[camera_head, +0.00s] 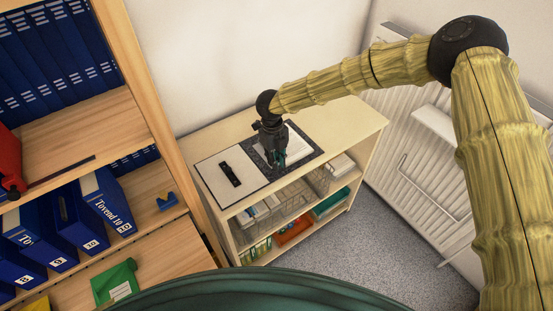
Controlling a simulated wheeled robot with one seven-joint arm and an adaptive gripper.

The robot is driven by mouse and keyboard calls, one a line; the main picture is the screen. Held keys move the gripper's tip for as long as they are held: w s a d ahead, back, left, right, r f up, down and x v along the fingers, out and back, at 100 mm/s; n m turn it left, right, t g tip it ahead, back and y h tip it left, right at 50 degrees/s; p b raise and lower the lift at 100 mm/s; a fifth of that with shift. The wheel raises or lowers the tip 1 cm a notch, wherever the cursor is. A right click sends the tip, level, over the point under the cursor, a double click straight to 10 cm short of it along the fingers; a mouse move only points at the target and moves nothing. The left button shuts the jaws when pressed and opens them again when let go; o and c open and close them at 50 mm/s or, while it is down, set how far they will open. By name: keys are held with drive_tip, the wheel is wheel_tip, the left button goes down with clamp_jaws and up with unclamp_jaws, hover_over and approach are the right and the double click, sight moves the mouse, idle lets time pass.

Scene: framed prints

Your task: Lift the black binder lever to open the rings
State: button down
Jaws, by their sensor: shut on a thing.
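An open binder lies flat on top of the low cabinet, with a pale inner panel (213,180) at left and a dark speckled part (312,150) at right. A white sheet or stack (298,147) lies on the dark part. A black elongated piece (230,174) sits on the pale panel; its detail is too small to tell. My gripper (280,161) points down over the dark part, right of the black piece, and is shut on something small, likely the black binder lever. The lever and rings are hidden behind my gripper or too small to make out.
The low cabinet (350,120) has free top to the right of the binder, and wire baskets and folders below. A wooden shelf (150,100) with blue binders (105,203) stands close at left. A white radiator (440,190) is at right.

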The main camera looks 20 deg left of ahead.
drive_tip(key=c, duration=1.4)
unclamp_jaws()
drive_tip(key=r, duration=0.8)
drive_tip(key=w+a+r, duration=0.1)
drive_tip(key=r, duration=0.3)
drive_tip(key=shift+c, duration=0.2)
